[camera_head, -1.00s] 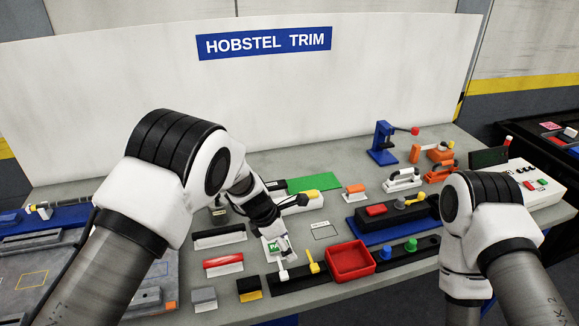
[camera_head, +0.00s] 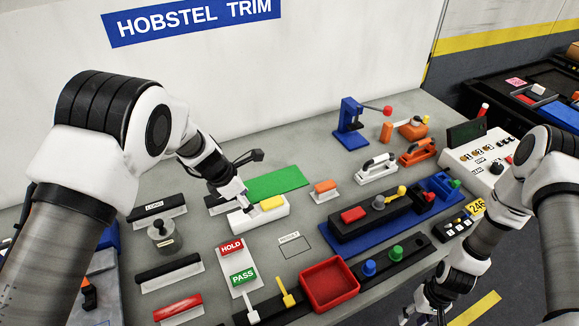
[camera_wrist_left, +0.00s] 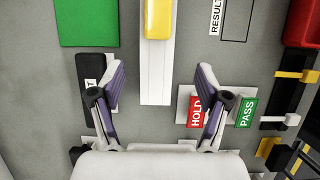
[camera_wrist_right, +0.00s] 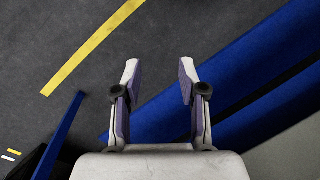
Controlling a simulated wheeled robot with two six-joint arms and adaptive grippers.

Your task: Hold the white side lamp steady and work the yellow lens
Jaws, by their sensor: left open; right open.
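The white side lamp (camera_head: 245,219) lies on the grey table left of centre. Its yellow lens (camera_head: 272,202) sits on top toward its right end. The left wrist view shows the white body (camera_wrist_left: 155,85) and the yellow lens (camera_wrist_left: 158,18) ahead. My left gripper (camera_head: 243,182) is open above the lamp's left end. Its fingertips (camera_wrist_left: 162,72) stand apart on either side of the white body, with nothing held. My right gripper (camera_head: 435,300) is open and empty, low beyond the table's front edge. Its fingertips (camera_wrist_right: 158,68) point over the dark floor.
A green mat (camera_head: 278,183) lies behind the lamp. A HOLD/PASS card (camera_head: 238,268), a red tray (camera_head: 330,285) and a black fixture on a blue base (camera_head: 375,220) stand nearby. An orange-topped block (camera_head: 325,188) is to the right. The marked result square (camera_head: 295,246) is empty.

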